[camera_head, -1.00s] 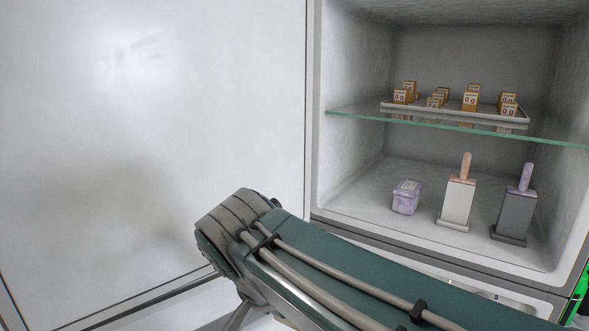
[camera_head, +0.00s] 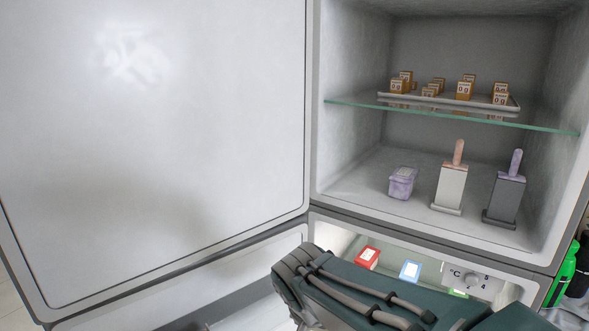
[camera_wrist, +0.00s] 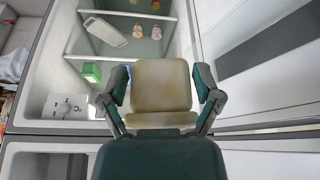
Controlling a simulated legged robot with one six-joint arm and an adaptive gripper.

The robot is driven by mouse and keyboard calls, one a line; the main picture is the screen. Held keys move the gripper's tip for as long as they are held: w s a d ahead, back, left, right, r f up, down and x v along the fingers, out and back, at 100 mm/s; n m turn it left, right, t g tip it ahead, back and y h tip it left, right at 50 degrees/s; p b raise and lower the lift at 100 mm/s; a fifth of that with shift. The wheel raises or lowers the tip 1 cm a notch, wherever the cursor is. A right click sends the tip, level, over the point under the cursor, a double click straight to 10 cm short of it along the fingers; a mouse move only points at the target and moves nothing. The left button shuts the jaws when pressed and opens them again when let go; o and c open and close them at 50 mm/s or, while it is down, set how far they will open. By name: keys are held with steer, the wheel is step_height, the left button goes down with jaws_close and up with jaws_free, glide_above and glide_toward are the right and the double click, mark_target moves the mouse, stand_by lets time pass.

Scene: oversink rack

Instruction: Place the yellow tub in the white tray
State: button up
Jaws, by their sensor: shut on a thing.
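In the wrist view my gripper (camera_wrist: 160,88) is shut on the yellow tub (camera_wrist: 160,85), with one finger on each side of it. The tub looks pale yellow-tan. Its contents are out of sight. In the wrist view a long white tray (camera_wrist: 104,31) lies in the fridge compartment beyond the tub, apart from it. In the head view my arm crosses the lower right, and my gripper and the yellow tub are not seen there.
A green tub (camera_wrist: 92,72) and a dial panel (camera_wrist: 65,106) are near the tray. In the head view, the lower compartment holds a red tub (camera_head: 367,257) and a blue tub (camera_head: 411,270). Above are a purple tub (camera_head: 402,183) and a glass shelf (camera_head: 350,103). A large white door (camera_head: 150,150) stands left.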

steer(key=w+d+f+n, duration=0.1)
steer(key=w+d+f, duration=0.2)
steer(key=f, duration=0.5)
steer(key=w+d+f+n+y, duration=0.1)
steer(key=w+d+f, duration=0.3)
steer(key=f, duration=0.4)
steer(key=w+d+f+n, duration=0.2)
steer(key=w+d+f, duration=0.2)
steer(key=f, duration=0.5)
steer(key=shift+w+d+y, duration=0.25)
steer(key=shift+w+y, duration=0.15)
steer(key=shift+w, duration=0.6)
steer(key=shift+f, duration=0.1)
